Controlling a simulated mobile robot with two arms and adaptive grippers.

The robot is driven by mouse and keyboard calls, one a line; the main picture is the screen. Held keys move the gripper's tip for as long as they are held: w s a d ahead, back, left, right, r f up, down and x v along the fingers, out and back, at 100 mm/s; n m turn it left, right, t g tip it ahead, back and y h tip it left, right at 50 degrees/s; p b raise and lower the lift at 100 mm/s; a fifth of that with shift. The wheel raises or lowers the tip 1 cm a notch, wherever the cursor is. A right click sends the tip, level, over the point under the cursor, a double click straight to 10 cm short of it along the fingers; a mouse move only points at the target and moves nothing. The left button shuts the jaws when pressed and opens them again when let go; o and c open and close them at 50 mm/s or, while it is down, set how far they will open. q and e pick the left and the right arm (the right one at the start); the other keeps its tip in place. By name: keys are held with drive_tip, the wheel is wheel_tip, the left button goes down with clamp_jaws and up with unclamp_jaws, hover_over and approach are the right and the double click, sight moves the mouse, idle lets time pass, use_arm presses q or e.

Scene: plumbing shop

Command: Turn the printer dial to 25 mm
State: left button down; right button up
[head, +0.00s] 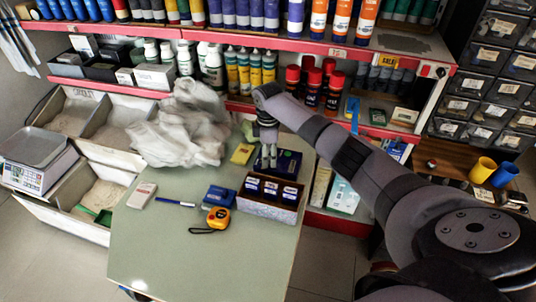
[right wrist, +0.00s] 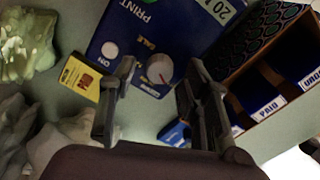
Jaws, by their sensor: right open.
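The printer is a dark blue box (head: 290,160) at the back of the green counter, partly hidden by my right gripper. The right wrist view shows its blue face (right wrist: 185,30) with "PRINT" lettering, a white round button and a label starting with "20", cut off. The dial (right wrist: 159,69) is a pale round knob with a red pointer line; its scale marks are too small to read. My right gripper (head: 267,162) points down over the printer. In the right wrist view its open fingers (right wrist: 160,78) appear on either side of the dial; contact cannot be told. My left gripper is not in view.
A compartment box (head: 268,209) with blue packs stands close in front of the printer. A yellow box (head: 242,153) lies left of it. A tape measure (head: 218,217), blue item (head: 219,196), pen (head: 175,203) and pale device (head: 142,195) lie on the counter. Shelves stand behind.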

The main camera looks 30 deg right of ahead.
drive_tip(key=shift+f, duration=0.3)
drive_tip(key=shift+c, duration=0.5)
clamp_jaws()
